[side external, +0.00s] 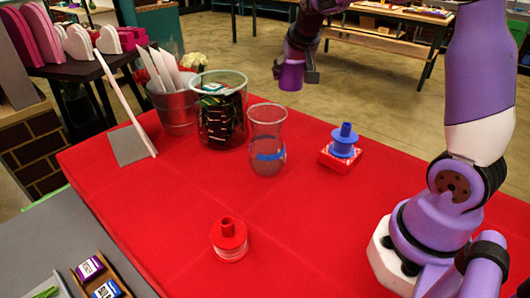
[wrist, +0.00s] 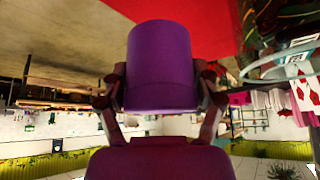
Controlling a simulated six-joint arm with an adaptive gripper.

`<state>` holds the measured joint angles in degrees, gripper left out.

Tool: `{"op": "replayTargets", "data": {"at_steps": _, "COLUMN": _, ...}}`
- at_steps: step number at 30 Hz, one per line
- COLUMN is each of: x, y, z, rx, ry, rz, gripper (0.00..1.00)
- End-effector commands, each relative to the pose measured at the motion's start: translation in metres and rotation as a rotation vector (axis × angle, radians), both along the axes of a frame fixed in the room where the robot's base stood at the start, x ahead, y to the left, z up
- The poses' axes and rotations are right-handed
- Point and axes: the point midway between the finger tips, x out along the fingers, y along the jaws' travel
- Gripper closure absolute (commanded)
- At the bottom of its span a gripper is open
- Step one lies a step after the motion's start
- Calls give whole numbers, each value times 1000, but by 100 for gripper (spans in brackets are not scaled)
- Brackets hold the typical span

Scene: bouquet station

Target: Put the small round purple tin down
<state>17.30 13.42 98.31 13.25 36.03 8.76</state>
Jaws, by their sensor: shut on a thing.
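The small round purple tin (side external: 291,75) is held in my gripper (side external: 294,78), up in the air over the back edge of the table in the side external view. In the wrist view the purple tin (wrist: 160,66) fills the middle, with a finger of my gripper (wrist: 162,98) on each side of it. My gripper is shut on the tin. The tin hangs clear of the red tabletop (side external: 165,215).
A glass vase (side external: 267,130) stands below and left of the tin. A blue spool (side external: 343,142) sits on a red box (side external: 338,160) to the right. A red spool (side external: 229,240), a dark-filled clear bucket (side external: 222,85) and a metal bucket (side external: 178,110) also stand there.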

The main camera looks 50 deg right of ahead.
Motion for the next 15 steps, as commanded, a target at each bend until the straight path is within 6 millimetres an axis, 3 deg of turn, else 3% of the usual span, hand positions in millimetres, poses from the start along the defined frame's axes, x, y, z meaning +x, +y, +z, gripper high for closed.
{"op": "replayTargets", "data": {"at_steps": 1, "x": -1, "y": 0, "z": -14, "rx": 3, "ry": 8, "rz": 0, "gripper": 71}}
{"op": "replayTargets", "data": {"at_steps": 15, "x": -1, "y": 1, "z": -103, "rx": 3, "ry": 4, "rz": 1, "gripper": 71}}
